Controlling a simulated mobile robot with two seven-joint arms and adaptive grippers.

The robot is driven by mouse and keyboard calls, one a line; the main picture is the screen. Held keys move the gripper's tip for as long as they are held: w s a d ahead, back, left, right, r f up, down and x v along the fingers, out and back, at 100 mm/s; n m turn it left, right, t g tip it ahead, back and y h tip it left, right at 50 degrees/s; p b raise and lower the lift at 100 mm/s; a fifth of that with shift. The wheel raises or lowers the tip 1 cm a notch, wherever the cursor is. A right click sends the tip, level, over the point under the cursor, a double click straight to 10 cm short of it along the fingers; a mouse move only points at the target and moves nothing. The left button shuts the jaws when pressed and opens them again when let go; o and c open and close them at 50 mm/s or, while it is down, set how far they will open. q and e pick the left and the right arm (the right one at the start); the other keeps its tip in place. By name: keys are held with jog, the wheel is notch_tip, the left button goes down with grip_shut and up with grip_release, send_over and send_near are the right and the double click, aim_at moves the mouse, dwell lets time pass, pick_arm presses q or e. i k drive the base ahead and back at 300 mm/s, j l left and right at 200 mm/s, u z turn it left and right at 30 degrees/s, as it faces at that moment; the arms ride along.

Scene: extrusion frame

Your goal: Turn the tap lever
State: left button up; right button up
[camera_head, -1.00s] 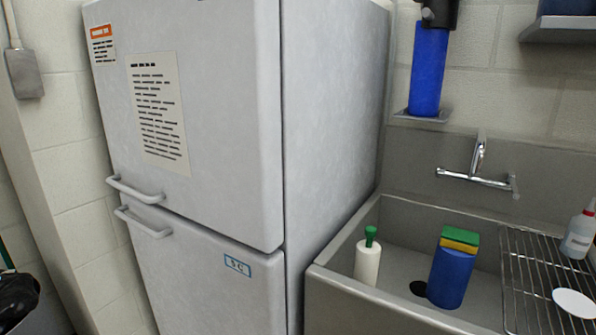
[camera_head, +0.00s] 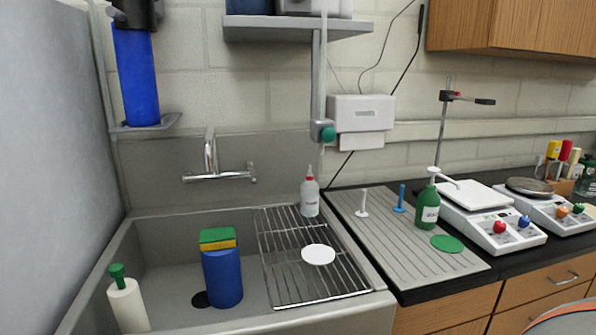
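The chrome tap (camera_head: 210,160) is fixed to the grey back panel above the sink. Its spout rises from a horizontal bar. A small lever (camera_head: 252,172) shows at the bar's right end. Neither of my grippers is in view, so nothing is near the tap. A curved grey and orange edge in the bottom right corner may be part of my own body.
The sink (camera_head: 170,260) holds a blue cylinder (camera_head: 222,280) with a green and yellow sponge (camera_head: 217,238) on top, and a white bottle (camera_head: 127,305). A wire rack (camera_head: 290,265) bears a wash bottle (camera_head: 310,195). The fridge side (camera_head: 45,180) bounds the left.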

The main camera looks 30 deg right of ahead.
aim_at(252, 173)
jog(key=z, duration=0.75)
jog(key=k+l+z, duration=0.2)
jog(key=k+j, duration=0.05)
